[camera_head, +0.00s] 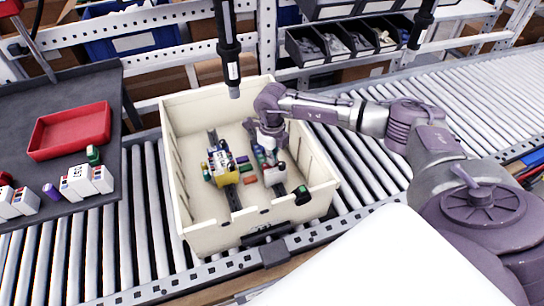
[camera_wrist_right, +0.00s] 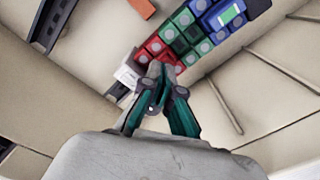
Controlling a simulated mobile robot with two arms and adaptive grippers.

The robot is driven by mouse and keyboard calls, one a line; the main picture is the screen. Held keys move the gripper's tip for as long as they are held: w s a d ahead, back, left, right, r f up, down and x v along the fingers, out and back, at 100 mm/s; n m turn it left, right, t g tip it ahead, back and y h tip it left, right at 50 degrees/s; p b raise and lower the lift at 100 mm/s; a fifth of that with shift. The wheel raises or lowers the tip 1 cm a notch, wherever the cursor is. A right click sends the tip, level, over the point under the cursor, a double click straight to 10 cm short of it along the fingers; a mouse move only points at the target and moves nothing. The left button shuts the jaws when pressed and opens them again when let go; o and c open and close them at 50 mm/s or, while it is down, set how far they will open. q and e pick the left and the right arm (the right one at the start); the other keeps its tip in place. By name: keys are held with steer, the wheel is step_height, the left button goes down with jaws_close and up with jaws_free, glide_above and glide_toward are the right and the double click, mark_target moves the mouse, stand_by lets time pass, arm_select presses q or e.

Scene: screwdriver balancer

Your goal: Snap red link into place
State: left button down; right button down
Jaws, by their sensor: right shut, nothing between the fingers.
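My right gripper (camera_head: 272,140) reaches down into the cream bin (camera_head: 188,222) from the right. In the right wrist view the right gripper (camera_wrist_right: 158,72) is shut, with its teal fingers together and nothing between them. Its tips are at the near end of a row of coloured links (camera_wrist_right: 185,35). A red link (camera_wrist_right: 168,58) lies at that end, right by the fingertips. I cannot tell whether it is touched or seated. The links also show below the gripper in the head view, partly hidden by it. My left gripper is not in view.
A second rail with a yellow and white block (camera_head: 222,167) lies left in the bin. An orange-brown piece (camera_head: 250,180) lies between the rails. A grey table with a red tray (camera_head: 70,130) and white boxes (camera_head: 88,180) stands left. Two black tools hang overhead.

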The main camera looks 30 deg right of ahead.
steer(key=shift+r+p, duration=1.65)
steer(key=shift+r, duration=0.9)
